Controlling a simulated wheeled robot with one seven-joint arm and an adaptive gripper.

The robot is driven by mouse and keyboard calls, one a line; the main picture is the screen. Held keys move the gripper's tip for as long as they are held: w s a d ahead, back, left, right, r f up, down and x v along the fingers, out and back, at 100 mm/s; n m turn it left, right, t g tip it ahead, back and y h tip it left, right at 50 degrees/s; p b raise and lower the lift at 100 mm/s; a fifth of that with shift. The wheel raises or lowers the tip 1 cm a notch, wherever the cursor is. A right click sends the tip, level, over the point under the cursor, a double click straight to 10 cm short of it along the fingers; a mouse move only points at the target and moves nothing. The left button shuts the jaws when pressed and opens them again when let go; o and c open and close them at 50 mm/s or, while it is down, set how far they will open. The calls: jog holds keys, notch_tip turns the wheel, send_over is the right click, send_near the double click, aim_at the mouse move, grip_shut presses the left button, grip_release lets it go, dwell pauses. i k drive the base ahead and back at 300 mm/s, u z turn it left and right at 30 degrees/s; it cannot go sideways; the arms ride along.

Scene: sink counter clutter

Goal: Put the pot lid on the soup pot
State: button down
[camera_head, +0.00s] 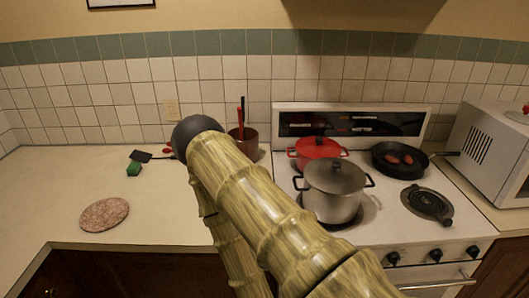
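A silver pot (331,204) with two dark side handles stands on the front left of the stove. I cannot tell which is the soup pot. A red knob-like thing (518,116) on the microwave is cut off by the right edge. My arm rises from the bottom and bends above the counter. My gripper is outside the picture.
A black pan (385,169) holding red items is at the stove's back right. A microwave (487,147) stands right.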

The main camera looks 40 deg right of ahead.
aim_at(332, 175)
jog(key=u, duration=0.4)
jog(key=k, duration=0.95)
jog(key=z, duration=1.65)
jog(key=i, duration=0.35)
jog(key=u, duration=0.05)
